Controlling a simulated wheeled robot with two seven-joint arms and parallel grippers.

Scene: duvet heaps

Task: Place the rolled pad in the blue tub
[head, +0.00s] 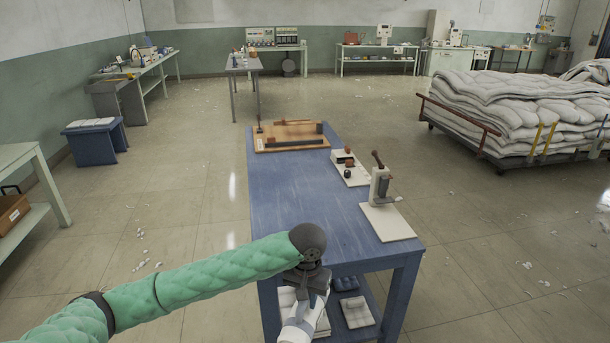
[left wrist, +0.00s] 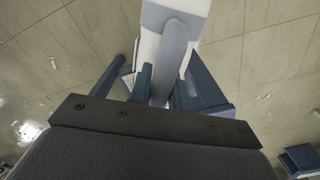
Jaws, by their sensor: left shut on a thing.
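My left gripper (head: 308,288) hangs at the near left end of the blue table, low beside its lower shelf. It is shut on a white thing with a grey band (left wrist: 175,50), which looks like the rolled pad; it also shows as a white shape in the head view (head: 298,325). The wrist view shows the band between the dark fingers, but the thing's full shape is hidden. A dark blue box (head: 95,145) with a white top stands on the floor at far left; I cannot tell whether it is the blue tub. My right gripper is not in view.
The blue table (head: 285,205) carries a wooden board (head: 290,145) and a white-based press (head: 388,222). Its lower shelf holds folded pads (head: 357,312). A cart of piled duvets (head: 510,110) stands at right. The floor left of the table is mostly clear.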

